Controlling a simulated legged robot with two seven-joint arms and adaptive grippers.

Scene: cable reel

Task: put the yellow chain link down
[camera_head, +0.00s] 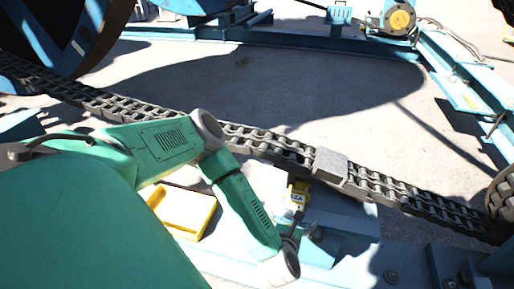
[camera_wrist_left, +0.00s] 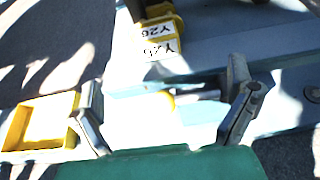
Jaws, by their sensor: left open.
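A yellow piece with a white label (camera_head: 298,196), which looks like the yellow chain link, is beside the near side of the dark chain. In the left wrist view it shows at the top as a yellow piece with "Y26" labels (camera_wrist_left: 160,38). My left gripper (camera_head: 292,236) is just below it in the head view. In the left wrist view its two fingers (camera_wrist_left: 164,80) stand wide apart, and the labelled piece lies beyond the fingertips. Between the fingers is a bright, washed-out surface with a small yellow patch. My right gripper is not in view.
A long dark chain (camera_head: 260,143) crosses the head view, with a grey block (camera_head: 331,166) on it. A yellow tray (camera_head: 186,208) lies left of my left gripper; it also shows in the wrist view (camera_wrist_left: 14,132). Blue frame beams (camera_head: 300,38) border clear concrete behind.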

